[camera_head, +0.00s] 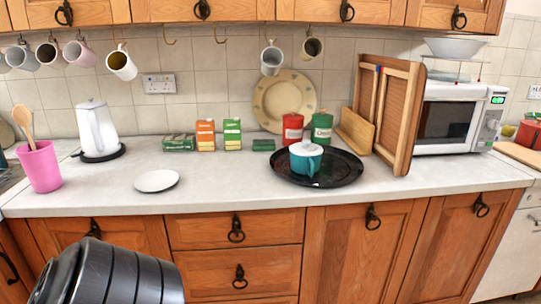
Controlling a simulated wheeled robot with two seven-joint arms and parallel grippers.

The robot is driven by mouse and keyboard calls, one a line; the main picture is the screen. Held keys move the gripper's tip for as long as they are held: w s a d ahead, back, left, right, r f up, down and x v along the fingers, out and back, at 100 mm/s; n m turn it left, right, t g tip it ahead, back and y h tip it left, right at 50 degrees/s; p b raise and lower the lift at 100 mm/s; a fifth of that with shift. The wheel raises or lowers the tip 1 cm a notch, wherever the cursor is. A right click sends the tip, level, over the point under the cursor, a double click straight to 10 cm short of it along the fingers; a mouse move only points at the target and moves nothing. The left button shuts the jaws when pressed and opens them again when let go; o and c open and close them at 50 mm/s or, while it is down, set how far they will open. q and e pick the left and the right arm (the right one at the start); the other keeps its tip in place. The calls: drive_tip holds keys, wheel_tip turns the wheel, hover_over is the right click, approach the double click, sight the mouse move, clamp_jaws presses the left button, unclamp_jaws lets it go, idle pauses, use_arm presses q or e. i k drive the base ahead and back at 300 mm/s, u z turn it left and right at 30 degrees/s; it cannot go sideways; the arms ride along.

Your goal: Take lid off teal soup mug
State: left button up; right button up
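The teal soup mug (304,166) stands upright on a round black tray (345,172), right of the middle of the counter. Its handle faces the front. A white lid (305,149) covers its top. Neither gripper shows. A black ribbed part of my own body fills the lower left corner, well apart from the mug.
A flat white plate (157,181) lies on the counter (225,182), with clear room between it and the tray. Red (292,129) and green (322,128) canisters stand behind the mug. A wooden rack (400,118) and a microwave (452,122) stand to the right.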

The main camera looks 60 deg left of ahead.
sight(305, 148)
drive_tip(key=z, duration=0.25)
drive_tip(key=k, duration=0.05)
drive_tip(key=u, duration=1.5)
